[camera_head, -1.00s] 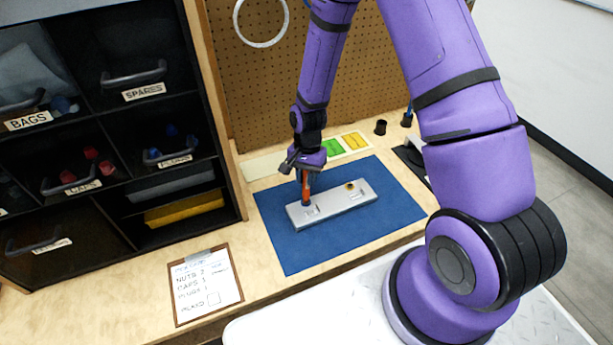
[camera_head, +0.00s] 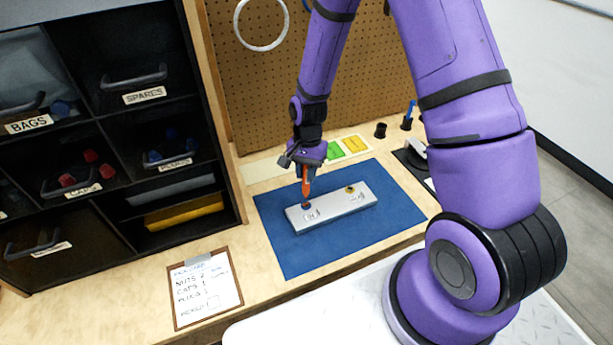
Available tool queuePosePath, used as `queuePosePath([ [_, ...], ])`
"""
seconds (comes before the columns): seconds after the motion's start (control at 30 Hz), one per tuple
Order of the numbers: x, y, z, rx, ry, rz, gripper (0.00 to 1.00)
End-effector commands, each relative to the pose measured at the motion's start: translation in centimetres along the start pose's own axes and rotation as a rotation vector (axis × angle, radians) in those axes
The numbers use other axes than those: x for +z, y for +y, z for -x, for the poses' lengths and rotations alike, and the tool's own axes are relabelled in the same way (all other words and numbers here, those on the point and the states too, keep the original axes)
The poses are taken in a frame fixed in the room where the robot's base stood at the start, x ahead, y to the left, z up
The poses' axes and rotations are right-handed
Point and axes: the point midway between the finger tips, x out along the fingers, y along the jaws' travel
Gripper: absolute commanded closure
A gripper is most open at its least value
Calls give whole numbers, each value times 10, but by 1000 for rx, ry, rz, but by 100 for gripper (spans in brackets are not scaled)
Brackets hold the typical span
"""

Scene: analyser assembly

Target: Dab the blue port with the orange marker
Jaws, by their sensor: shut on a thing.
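My gripper (camera_head: 307,168) is shut on the orange marker (camera_head: 306,187), which points down, roughly upright. Its tip is at or just above the left port (camera_head: 307,205) of the silver block (camera_head: 331,213). This port looks dark bluish with a reddish tint; whether the tip touches it I cannot tell. A second, brass-coloured port (camera_head: 351,189) sits at the block's right end. The block lies on the blue mat (camera_head: 283,255).
A clipboard (camera_head: 205,290) lies at the front left of the bench. A dark shelf unit with bins (camera_head: 125,130) stands left. Black holders (camera_head: 380,130), one with a blue pen (camera_head: 409,112), stand behind the mat's right side. Green and yellow cards (camera_head: 344,149) lie behind.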

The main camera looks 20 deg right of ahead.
Motion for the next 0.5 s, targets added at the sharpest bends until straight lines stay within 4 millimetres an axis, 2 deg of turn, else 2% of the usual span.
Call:
queuePosePath([
  [0.5, 7, 2, 33, 0, 0, 0, 100],
])
